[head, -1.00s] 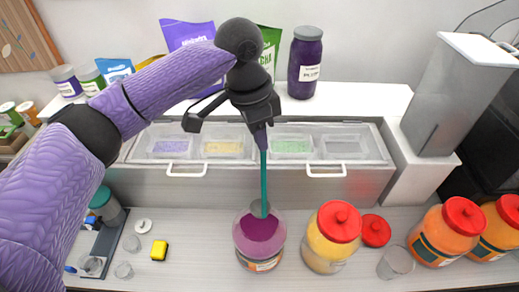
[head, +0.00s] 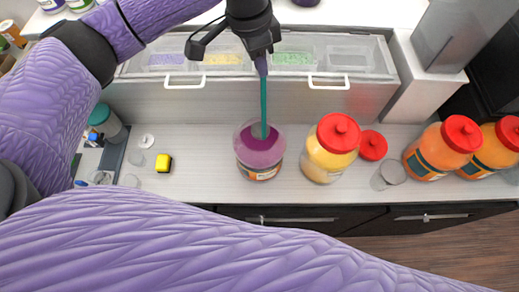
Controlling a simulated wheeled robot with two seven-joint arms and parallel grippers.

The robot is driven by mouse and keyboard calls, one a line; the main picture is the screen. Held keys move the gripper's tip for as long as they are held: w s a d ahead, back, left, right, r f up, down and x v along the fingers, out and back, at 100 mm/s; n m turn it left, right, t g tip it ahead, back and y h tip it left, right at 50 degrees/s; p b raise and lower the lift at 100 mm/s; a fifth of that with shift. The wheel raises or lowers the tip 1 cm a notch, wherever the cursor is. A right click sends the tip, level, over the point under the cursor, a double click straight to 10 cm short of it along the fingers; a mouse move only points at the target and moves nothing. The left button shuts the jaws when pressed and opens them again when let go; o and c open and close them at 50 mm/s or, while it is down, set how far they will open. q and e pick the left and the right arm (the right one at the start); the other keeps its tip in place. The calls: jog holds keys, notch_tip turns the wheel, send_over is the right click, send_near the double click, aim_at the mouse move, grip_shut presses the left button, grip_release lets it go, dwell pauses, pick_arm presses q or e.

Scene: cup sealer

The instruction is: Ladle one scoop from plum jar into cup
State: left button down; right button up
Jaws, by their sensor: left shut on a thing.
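The open plum jar (head: 259,155), with purple content, stands on the counter in the middle of the head view. My left gripper (head: 262,52) is above the jar, shut on the ladle (head: 263,95). A clear cup (head: 389,174) stands on the counter to the right, beyond the yellow jar. My right gripper is not in view, though a purple arm crosses the bottom of the picture.
A yellow jar (head: 328,152) with a red lid stands right of the plum jar. A loose red lid (head: 373,145) lies behind the cup. Orange jars (head: 439,152) stand farther right. A topping bin (head: 290,97) runs behind. A yellow block (head: 163,163) sits left.

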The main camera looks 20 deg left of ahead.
pick_arm(q)
notch_tip(320, 180, down, 10)
jog(key=b, duration=0.3)
jog(key=shift+r, duration=0.25)
dwell(0.5)
jog(key=shift+r, duration=0.15)
dwell(0.8)
notch_tip(320, 180, up, 4)
jog(key=p, duration=0.3)
jog(key=shift+f, duration=0.2)
jog(key=shift+r+p, duration=0.35)
jog(key=shift+r, duration=5.1)
